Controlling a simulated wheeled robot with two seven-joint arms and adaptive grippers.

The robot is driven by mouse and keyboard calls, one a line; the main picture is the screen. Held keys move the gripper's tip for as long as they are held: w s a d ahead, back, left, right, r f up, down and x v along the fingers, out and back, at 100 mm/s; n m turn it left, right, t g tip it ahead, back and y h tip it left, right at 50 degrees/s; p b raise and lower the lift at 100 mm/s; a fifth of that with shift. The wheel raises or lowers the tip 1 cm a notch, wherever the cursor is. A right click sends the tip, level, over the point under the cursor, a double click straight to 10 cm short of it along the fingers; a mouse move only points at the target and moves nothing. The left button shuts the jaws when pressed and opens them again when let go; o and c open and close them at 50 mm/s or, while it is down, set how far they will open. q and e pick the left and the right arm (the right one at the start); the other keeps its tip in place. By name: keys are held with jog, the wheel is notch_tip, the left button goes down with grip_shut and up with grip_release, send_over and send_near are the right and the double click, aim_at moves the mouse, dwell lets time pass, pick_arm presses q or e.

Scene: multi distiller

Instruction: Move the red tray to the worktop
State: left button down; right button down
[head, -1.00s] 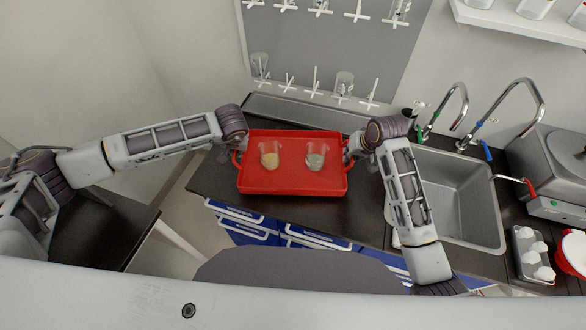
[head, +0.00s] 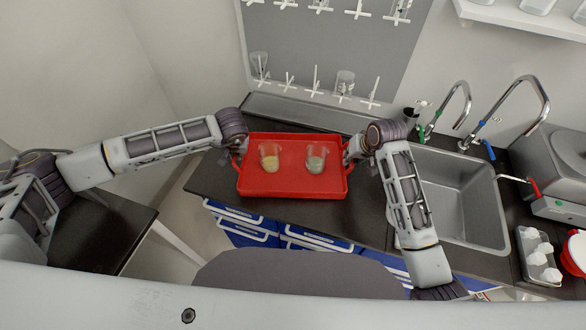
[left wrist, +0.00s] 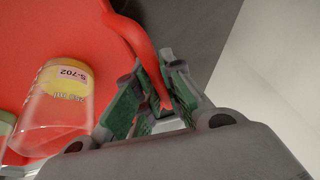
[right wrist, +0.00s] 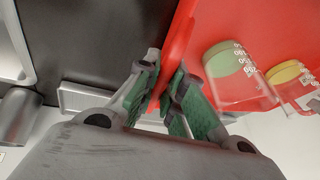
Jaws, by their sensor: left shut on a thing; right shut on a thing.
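The red tray (head: 290,185) is over the dark worktop (head: 215,180), left of the sink; I cannot tell whether it touches the surface. Two clear beakers stand upright in it: one with yellow contents (head: 269,158) at left, one with grey-green contents (head: 316,158) at right. My left gripper (head: 237,158) is shut on the tray's left handle, which shows between its fingers in the left wrist view (left wrist: 165,95). My right gripper (head: 352,155) is shut on the tray's right handle, seen in the right wrist view (right wrist: 163,90).
The sink (head: 462,195) with taps lies right of my right arm. A grey machine (head: 555,170) and a rack with white items (head: 538,258) stand further right. A grey pegboard (head: 330,45) with glassware is behind. A dark-topped table (head: 100,235) is at the left.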

pick_arm(q)
jog(key=shift+f, duration=0.15)
pick_arm(e)
jog(key=shift+f, duration=0.15)
pick_arm(q)
jog(key=c, duration=1.5)
grip_release()
pick_arm(e)
jog(key=c, duration=1.5)
grip_release()
pick_arm(q)
jog(key=shift+v, duration=5.95)
pick_arm(e)
jog(key=shift+v, duration=6)
pick_arm(q)
jog(key=shift+s+f, duration=0.1)
jog(key=shift+s, duration=0.05)
pick_arm(e)
jog(key=shift+s+f, duration=0.1)
